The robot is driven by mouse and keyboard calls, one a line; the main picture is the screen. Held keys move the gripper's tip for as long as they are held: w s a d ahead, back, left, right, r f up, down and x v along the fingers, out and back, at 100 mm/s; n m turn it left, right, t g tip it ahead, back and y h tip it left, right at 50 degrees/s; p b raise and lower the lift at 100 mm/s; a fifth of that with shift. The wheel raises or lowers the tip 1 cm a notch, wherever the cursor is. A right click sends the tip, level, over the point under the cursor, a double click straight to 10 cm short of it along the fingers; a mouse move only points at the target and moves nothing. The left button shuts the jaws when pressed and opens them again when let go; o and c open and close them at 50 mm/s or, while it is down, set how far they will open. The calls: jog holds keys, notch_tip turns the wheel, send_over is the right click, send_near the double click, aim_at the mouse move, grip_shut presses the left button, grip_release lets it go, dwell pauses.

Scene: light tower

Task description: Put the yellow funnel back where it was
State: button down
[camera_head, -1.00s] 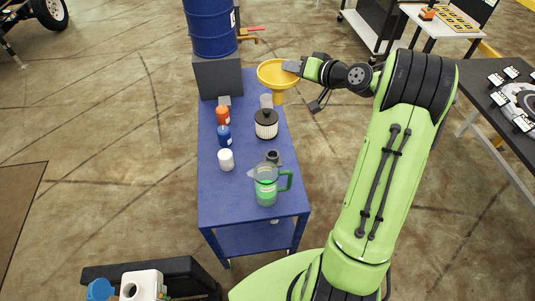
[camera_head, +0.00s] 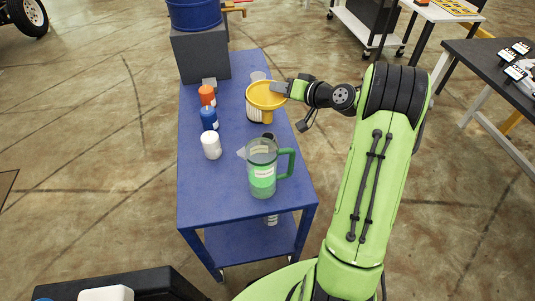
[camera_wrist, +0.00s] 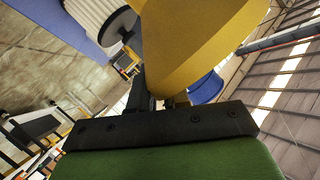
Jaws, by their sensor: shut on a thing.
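The yellow funnel (camera_head: 266,97) is held at its rim by my gripper (camera_head: 279,91), which reaches in from the right over the blue table (camera_head: 215,185). The funnel is roughly upright, bowl up, spout pointing down. It partly hides a white ribbed filter with a dark top behind it. In the wrist view the funnel (camera_wrist: 190,40) fills the upper middle, and the gripper (camera_wrist: 165,103) is closed on its edge. The wrist view also shows the ribbed filter (camera_wrist: 98,18) at upper left. I cannot tell whether the spout touches anything.
On the table stand an orange bottle (camera_head: 207,96), a blue bottle (camera_head: 209,118), a white jar (camera_head: 211,146) and a green-handled jug (camera_head: 262,172). A grey block (camera_head: 201,55) carries a blue drum (camera_head: 194,14) at the far end. The table's left front is clear.

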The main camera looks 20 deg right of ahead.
notch_tip(320, 180, down, 10)
jog(key=b, duration=0.2)
jog(key=shift+f+b, duration=0.25)
jog(key=shift+b, duration=0.05)
jog(key=shift+f, duration=0.1)
jog(key=c, duration=1.1)
grip_release()
jog(key=v, duration=1.2)
jog(key=shift+p, duration=0.45)
